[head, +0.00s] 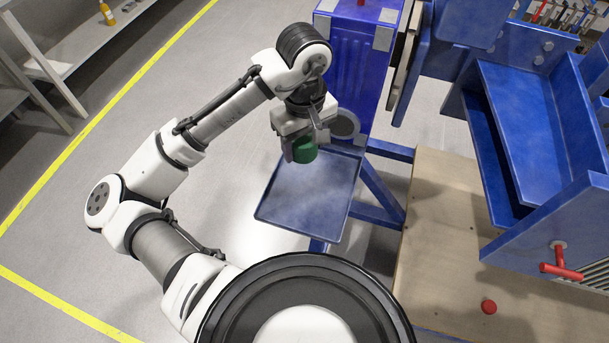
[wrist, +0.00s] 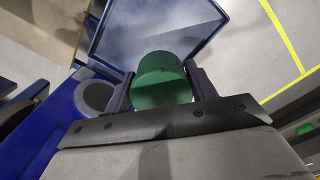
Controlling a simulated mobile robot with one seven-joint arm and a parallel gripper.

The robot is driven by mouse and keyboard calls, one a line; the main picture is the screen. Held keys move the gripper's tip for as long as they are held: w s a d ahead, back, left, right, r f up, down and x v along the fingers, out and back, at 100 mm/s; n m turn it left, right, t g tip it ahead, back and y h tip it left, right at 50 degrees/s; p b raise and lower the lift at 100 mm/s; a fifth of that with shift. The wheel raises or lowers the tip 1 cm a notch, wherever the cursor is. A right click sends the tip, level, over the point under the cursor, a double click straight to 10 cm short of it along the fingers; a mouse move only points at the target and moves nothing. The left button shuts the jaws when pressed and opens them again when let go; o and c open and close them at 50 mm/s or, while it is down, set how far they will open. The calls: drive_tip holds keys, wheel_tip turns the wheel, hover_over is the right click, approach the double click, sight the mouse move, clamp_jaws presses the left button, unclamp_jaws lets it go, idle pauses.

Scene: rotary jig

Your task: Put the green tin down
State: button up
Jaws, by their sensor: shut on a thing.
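The green tin (head: 304,150) is held in my gripper (head: 300,152), which is shut on it. In the wrist view the tin (wrist: 162,80) sits between the two dark fingers of my gripper (wrist: 160,90), one on each side. In the head view the tin appears over the far edge of a blue tray (head: 305,200). The tray surface shows bare, and it also shows in the wrist view (wrist: 150,25) beyond the tin. I cannot tell the exact height of the tin above the tray.
A blue cabinet (head: 352,65) stands behind the tray, with a dark round opening (head: 344,125) low on it. A wooden board (head: 440,230) with a red button (head: 489,307) lies to the right. A blue jig (head: 540,130) with a red handle (head: 560,262) stands over the board.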

sight(304, 186)
wheel_tip(304, 186, down, 13)
drive_tip(key=shift+r+b, duration=0.15)
drive_tip(key=shift+b, duration=0.25)
drive_tip(key=o, duration=1.1)
wheel_tip(304, 186, up, 12)
drive_tip(key=shift+r+p, duration=0.1)
drive_tip(key=shift+p, duration=0.4)
